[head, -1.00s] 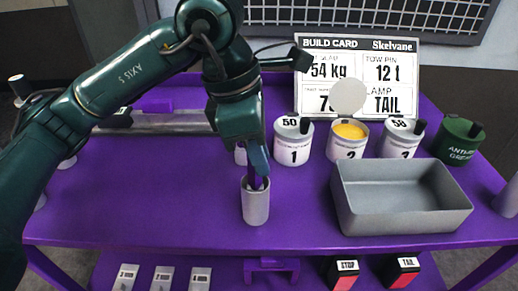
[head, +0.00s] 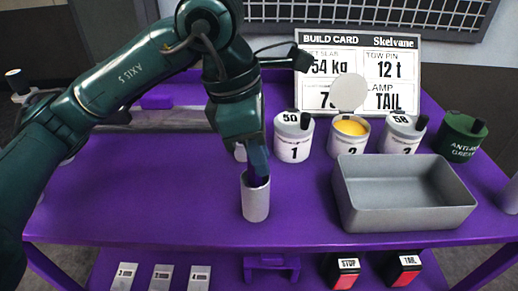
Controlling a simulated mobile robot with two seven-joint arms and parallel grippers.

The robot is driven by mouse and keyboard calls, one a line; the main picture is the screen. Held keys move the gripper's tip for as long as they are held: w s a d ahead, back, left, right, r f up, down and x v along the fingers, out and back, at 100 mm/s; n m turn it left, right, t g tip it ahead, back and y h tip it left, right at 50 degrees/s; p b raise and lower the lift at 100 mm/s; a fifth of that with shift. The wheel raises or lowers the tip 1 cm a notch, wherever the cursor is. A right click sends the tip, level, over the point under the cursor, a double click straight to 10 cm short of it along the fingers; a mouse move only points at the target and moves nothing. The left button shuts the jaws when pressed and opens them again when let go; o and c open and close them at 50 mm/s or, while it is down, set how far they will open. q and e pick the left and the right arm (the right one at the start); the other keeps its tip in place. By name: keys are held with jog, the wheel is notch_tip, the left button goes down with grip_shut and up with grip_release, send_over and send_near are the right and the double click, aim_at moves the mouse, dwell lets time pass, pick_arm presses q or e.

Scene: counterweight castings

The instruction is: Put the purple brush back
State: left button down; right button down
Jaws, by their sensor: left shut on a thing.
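My left gripper (head: 257,163) points down just above a grey cylindrical cup (head: 255,201) near the front middle of the purple table. It is shut on the purple brush (head: 257,181), of which only a small dark purple part shows between the fingers and the cup's mouth. The brush's lower end is inside the cup and hidden by its wall. The cup stands upright. My right gripper is not in view.
A grey open bin (head: 405,220) stands right of the cup. Behind are white tins numbered 1 (head: 293,147), 2 (head: 347,146) and 3 (head: 400,146), a green tin (head: 460,144) and a build card (head: 400,55). The table (head: 160,205) is clear to the left.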

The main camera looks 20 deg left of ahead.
pick_arm(q)
jog(key=shift+f+b, duration=0.45)
jog(key=shift+f, duration=0.05)
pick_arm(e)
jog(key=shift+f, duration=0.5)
pick_arm(q)
jog(key=c, duration=1.2)
grip_release()
jog(key=shift+a+r, duration=0.15)
jog(key=shift+r, duration=0.55)
jog(key=p+v, duration=0.1)
jog(key=v, duration=1)
jog(key=shift+r, duration=0.4)
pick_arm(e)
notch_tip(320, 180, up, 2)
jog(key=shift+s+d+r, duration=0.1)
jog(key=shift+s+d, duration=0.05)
pick_arm(q)
jog(key=shift+s+a, duration=0.1)
